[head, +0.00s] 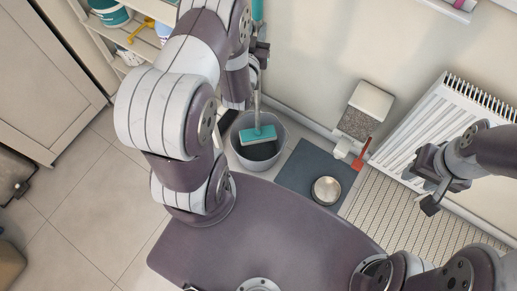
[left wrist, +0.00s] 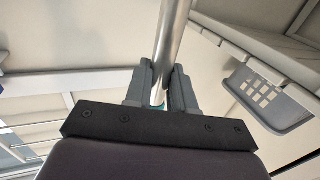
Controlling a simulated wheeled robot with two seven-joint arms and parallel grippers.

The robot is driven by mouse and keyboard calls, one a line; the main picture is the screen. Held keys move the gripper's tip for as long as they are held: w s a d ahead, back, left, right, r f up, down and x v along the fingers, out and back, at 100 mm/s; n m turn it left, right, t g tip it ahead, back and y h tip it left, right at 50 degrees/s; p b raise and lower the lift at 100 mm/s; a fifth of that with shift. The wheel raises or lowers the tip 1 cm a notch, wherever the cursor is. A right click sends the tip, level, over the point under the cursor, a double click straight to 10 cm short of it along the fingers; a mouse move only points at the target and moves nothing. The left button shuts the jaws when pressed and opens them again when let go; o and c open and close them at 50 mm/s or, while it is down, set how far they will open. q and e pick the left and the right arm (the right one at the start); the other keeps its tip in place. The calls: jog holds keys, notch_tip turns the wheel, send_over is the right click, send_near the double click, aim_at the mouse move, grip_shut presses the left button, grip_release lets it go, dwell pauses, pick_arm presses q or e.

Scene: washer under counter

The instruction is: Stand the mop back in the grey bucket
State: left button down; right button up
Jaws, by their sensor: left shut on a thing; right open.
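The mop has a teal head (head: 258,135) and a metal pole (head: 257,104). Its head shows within the outline of the grey bucket (head: 234,152), and I cannot tell whether it is inside or above the rim. The bucket stands on the floor near the wall. My left gripper (head: 260,54) is shut on the pole, high above the bucket. In the left wrist view, the pole (left wrist: 174,38) runs up between the two fingers (left wrist: 159,90). My right gripper (head: 430,190) is open and empty, out to the right in front of the radiator.
A dark mat (head: 300,172) with a metal bowl (head: 326,190) lies right of the bucket. The radiator (head: 437,115) is at right. A shelf (head: 110,37) stands at upper left.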

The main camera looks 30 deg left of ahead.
pick_arm(q)
notch_tip(320, 180, down, 13)
jog(key=b, duration=0.4)
jog(key=shift+f, duration=0.2)
jog(key=shift+b, duration=0.35)
jog(key=c, duration=1)
grip_release()
jog(key=shift+f, duration=0.2)
jog(key=shift+o, duration=0.2)
